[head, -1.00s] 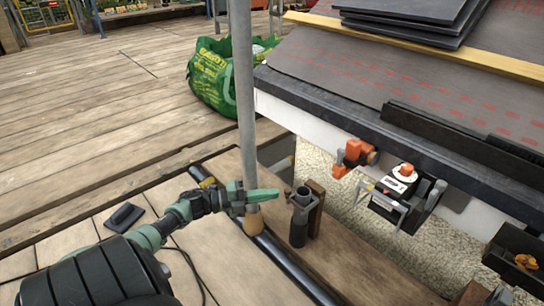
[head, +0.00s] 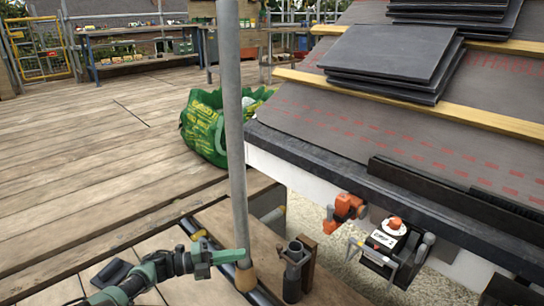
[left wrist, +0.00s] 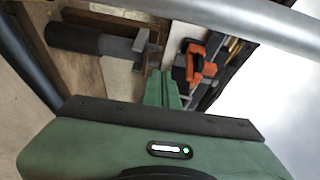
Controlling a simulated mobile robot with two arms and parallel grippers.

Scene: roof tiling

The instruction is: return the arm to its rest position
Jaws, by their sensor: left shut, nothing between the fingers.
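My left gripper (head: 230,257) comes in from the lower left in the head view. Its green fingers are shut with nothing between them, beside the foot of the grey scaffold pole (head: 234,120). In the left wrist view the gripper (left wrist: 162,88) points away from me, and its fingers are together. A dark cylindrical holder (head: 294,272) stands just right of the fingertips, apart from them. It also shows in the left wrist view (left wrist: 75,38). My right gripper is in neither view.
An orange tool (head: 346,208) and a black and white device (head: 390,238) hang along the roof edge. Slates (head: 390,55) are stacked on the roof. A green bag (head: 205,130) stands behind the pole. The deck at left is largely clear.

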